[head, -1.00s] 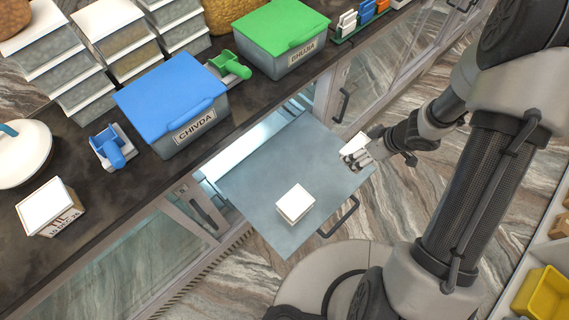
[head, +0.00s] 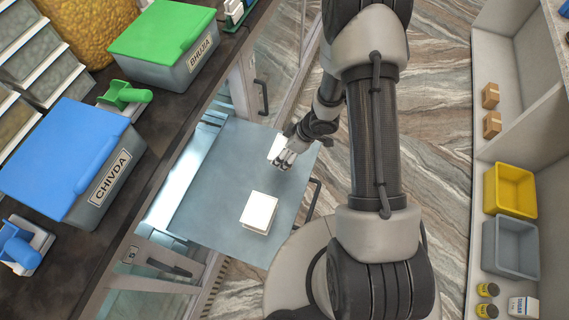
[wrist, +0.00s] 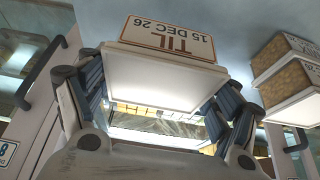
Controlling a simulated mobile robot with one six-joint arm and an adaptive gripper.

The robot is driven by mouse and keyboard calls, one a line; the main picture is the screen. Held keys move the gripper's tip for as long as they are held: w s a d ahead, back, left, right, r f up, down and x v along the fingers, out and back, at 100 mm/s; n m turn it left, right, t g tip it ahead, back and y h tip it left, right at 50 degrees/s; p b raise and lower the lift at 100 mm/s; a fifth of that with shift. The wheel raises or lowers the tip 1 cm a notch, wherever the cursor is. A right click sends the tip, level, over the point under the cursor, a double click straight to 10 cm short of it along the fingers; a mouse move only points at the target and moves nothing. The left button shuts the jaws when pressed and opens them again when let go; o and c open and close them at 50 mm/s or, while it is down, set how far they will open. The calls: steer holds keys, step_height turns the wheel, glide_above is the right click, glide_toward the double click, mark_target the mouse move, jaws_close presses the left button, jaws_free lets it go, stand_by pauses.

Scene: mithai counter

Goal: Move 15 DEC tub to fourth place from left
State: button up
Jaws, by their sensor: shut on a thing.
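A white-lidded tub labelled TIL 15 DEC 26 (wrist: 168,38) is between my gripper's fingers in the wrist view, its label upside down. My gripper (wrist: 160,90) is shut on it. In the head view my gripper (head: 284,160) is at the far right part of a pulled-out metal drawer shelf (head: 205,190), with the tub's white lid (head: 275,147) partly hidden by the fingers. I cannot tell whether the tub touches the shelf. What looks like a stack of two tubs (head: 259,211) stands nearer on the shelf; it also shows at right in the wrist view (wrist: 285,72).
On the counter at left are a blue-lidded CHIVDA bin (head: 70,150), a green-lidded BHUJIA bin (head: 165,38), and green (head: 124,95) and blue (head: 22,245) scoops. Yellow (head: 510,190) and grey (head: 510,248) bins stand on shelving at right.

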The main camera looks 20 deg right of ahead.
steer(key=shift+f+b, duration=1.1)
steer(key=shift+f, duration=2.15)
steer(key=shift+f, duration=0.15)
steer(key=o, duration=1.2)
